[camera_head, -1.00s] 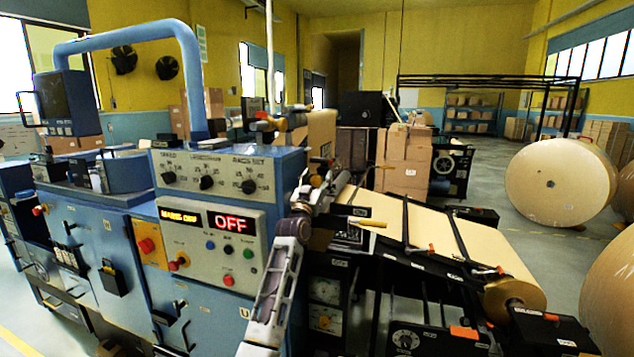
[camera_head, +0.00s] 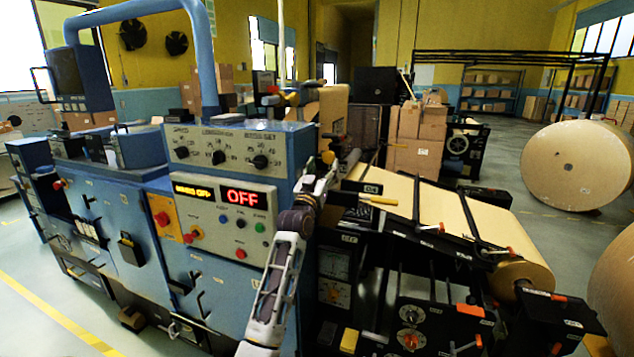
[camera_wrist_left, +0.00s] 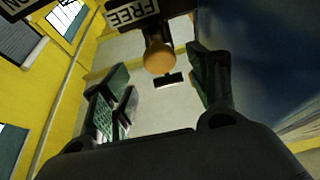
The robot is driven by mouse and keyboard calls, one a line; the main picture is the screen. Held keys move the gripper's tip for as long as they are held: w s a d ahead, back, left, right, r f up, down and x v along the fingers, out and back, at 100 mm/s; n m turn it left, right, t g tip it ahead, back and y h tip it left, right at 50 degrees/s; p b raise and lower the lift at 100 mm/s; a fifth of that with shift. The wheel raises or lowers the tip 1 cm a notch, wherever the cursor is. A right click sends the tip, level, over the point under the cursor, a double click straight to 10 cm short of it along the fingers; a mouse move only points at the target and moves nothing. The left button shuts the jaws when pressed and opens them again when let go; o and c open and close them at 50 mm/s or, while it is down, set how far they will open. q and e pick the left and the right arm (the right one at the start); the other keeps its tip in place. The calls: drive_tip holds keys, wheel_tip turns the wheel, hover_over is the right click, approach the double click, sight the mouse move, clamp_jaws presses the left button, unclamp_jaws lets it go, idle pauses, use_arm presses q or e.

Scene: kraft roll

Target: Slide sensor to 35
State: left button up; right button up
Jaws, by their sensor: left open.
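My left gripper (camera_head: 325,170) is at the top of the blue machine's right end, beside the tan paper web. In the left wrist view it is open (camera_wrist_left: 157,74), its two dark green fingers apart. A round orange-tan knob (camera_wrist_left: 158,57) lies between the fingertips, with no clear contact on either side. A plate marked FREE (camera_wrist_left: 132,15) is just beyond the knob. A small yellow ball (camera_head: 328,157) shows by the gripper in the head view. The sensor's body and its scale reading cannot be made out. My right gripper is not in view.
The blue machine (camera_head: 210,300) has a control panel with a lit OFF display (camera_head: 241,196). The kraft web (camera_head: 450,222) slopes down to the right over black frames. A big kraft roll (camera_head: 575,165) stands on the floor at right. Stacked cartons (camera_head: 416,140) stand behind.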

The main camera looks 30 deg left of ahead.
use_arm(q)
drive_tip(key=shift+v, duration=2.85)
